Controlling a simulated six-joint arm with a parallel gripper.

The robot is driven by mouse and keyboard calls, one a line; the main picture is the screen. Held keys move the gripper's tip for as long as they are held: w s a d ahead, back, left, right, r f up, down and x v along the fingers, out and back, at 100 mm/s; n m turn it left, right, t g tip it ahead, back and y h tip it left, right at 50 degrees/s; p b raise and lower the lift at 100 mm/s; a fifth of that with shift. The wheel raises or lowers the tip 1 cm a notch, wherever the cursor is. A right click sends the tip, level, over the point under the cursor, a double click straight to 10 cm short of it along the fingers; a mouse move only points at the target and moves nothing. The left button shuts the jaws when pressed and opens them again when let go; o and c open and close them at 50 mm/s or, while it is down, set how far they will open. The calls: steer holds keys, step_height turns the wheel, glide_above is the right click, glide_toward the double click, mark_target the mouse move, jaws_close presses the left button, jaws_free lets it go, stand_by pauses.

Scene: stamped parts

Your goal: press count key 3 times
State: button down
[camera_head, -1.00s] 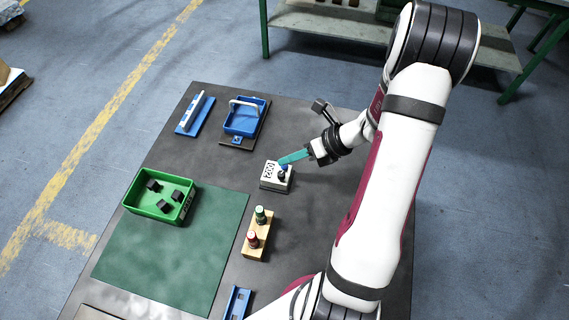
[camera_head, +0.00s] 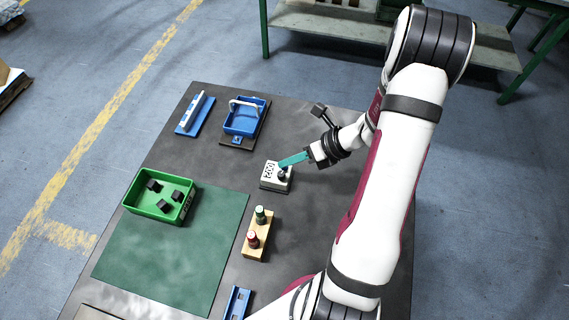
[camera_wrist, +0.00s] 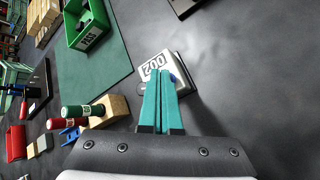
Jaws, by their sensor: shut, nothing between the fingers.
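The counter (camera_head: 268,184), a small white box on a dark base, stands near the middle of the table. It also shows in the wrist view (camera_wrist: 178,62), where its display reads something like "002", with part possibly hidden by my fingers. A dark round knob and a bit of blue show on its top, by my fingertips. My gripper (camera_head: 281,163) is shut and empty, its teal fingers slanting down to the counter's top. In the wrist view my gripper (camera_wrist: 160,76) overlaps the counter's near side. The fingertips hide the key, so I cannot tell whether they touch it.
A wooden block (camera_head: 257,243) with green and red pegs stands in front of the counter. A green bin (camera_head: 135,208) with dark cubes is at left, on a green mat (camera_head: 165,265). A blue tray (camera_head: 236,132) stands behind. Bare table lies around the counter.

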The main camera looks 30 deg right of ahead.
steer(key=shift+f, duration=0.2)
steer(key=shift+r, duration=0.9)
step_height(320, 180, up, 5)
steer(key=shift+r, duration=0.1)
stand_by(0.5)
stand_by(0.5)
